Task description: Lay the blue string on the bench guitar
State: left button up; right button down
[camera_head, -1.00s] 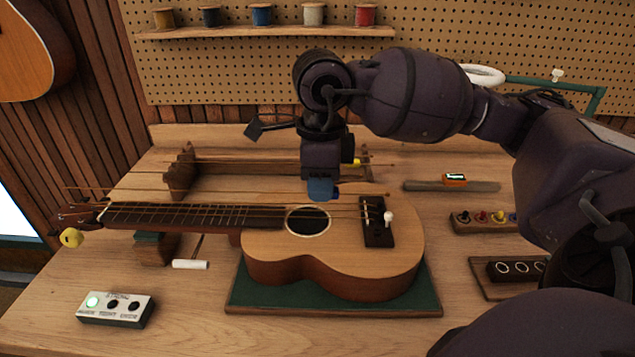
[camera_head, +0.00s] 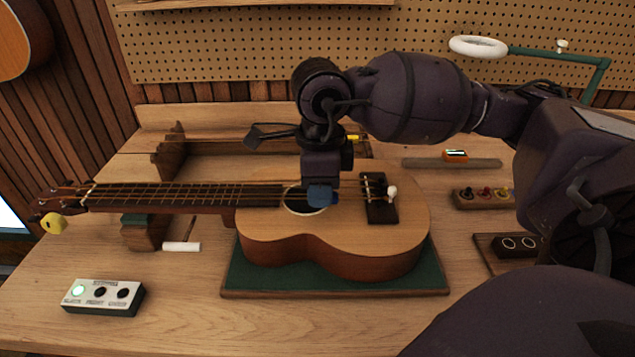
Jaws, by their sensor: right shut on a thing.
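The bench guitar (camera_head: 270,230), a small ukulele-like body in pale wood, lies on a green mat with its neck pointing left. Several thin strings run along its neck to the dark bridge (camera_head: 382,210). My right gripper (camera_head: 320,197) points down over the right part of the sound hole, close to the strings. It is shut on the blue string, whose blue piece (camera_head: 320,195) shows at the jaws. The string's thin line cannot be told from the others on the guitar. The hand hides part of the sound hole. My left gripper is not in view.
A wooden rack (camera_head: 170,152) stands behind the guitar, with a yellow piece at its right end. A button box (camera_head: 103,297) with a green light is at front left. A strip with coloured pegs (camera_head: 485,198) and a lamp (camera_head: 480,46) are at right.

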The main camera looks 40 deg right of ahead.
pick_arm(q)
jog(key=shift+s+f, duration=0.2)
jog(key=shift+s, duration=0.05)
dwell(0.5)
pick_arm(e)
jog(key=c, duration=0.7)
grip_release()
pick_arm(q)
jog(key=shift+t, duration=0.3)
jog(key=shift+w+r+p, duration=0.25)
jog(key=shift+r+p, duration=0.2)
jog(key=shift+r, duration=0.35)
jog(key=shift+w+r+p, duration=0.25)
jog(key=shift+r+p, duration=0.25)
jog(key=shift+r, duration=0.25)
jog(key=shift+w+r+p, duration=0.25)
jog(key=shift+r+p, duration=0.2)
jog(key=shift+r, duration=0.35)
pick_arm(e)
jog(key=shift+r, duration=3.55)
